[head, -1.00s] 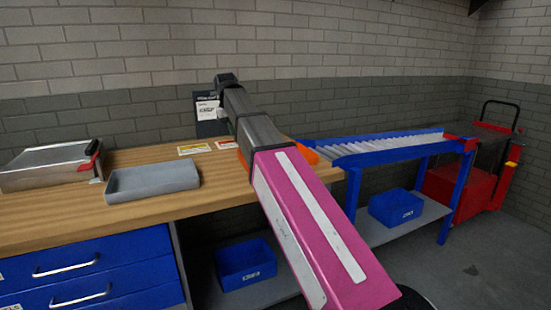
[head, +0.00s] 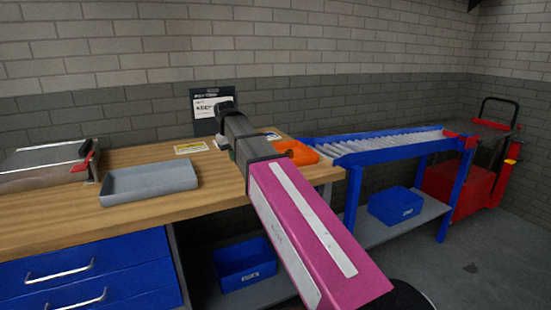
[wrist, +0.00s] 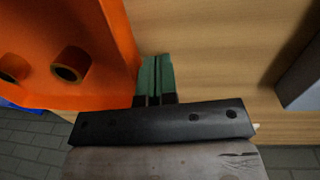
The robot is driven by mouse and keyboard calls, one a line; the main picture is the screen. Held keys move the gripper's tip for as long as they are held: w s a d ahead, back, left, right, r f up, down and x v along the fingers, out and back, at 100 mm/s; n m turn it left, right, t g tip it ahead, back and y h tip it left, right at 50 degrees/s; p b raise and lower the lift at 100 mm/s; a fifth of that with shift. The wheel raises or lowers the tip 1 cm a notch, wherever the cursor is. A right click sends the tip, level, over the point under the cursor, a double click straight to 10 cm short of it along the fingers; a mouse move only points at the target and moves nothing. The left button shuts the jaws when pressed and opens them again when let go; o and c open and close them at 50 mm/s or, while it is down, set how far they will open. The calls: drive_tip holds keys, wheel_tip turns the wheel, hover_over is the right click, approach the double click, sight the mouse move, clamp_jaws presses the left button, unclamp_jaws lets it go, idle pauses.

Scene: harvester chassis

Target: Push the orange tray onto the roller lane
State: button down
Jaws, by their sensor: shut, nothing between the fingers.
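The orange tray (head: 299,153) lies at the right end of the wooden bench, by the near end of the roller lane, partly hidden behind my arm. In the wrist view the orange tray (wrist: 75,40) fills the upper left, with round holes in its face. My gripper (wrist: 156,75) has green fingers, shut and empty, just right of the tray's side. They look very close to it; I cannot tell if they touch. In the head view my arm mostly hides the fingers. The roller lane (head: 390,143) has blue rails and pale rollers, and runs right from the bench.
A grey tray (head: 150,183) sits on the bench (head: 60,212) left of my arm. A metal box with a red latch (head: 45,163) is at far left. A sign (head: 208,108) stands at the back. A blue bin (head: 396,205) sits under the lane; a red cart (head: 465,185) is beyond.

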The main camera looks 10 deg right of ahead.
sight(292, 150)
idle(0.4)
drive_tip(key=shift+w+d+f, duration=0.25)
drive_tip(key=shift+w+d, duration=1.1)
drive_tip(key=shift+d, duration=3.45)
drive_tip(key=shift+w+d+f, duration=0.25)
drive_tip(key=shift+w+d, duration=1.15)
drive_tip(key=shift+d, duration=3.4)
drive_tip(key=shift+w+d+f, duration=0.25)
drive_tip(key=shift+w+d, duration=1.1)
drive_tip(key=shift+d, duration=3.45)
drive_tip(key=shift+s+a, duration=0.2)
drive_tip(key=shift+a, duration=0.5)
drive_tip(key=shift+s+a, duration=0.25)
drive_tip(key=shift+a, duration=0.5)
drive_tip(key=shift+s+a, duration=0.2)
drive_tip(key=shift+a, duration=0.5)
wheel_tip(292, 150, up, 14)
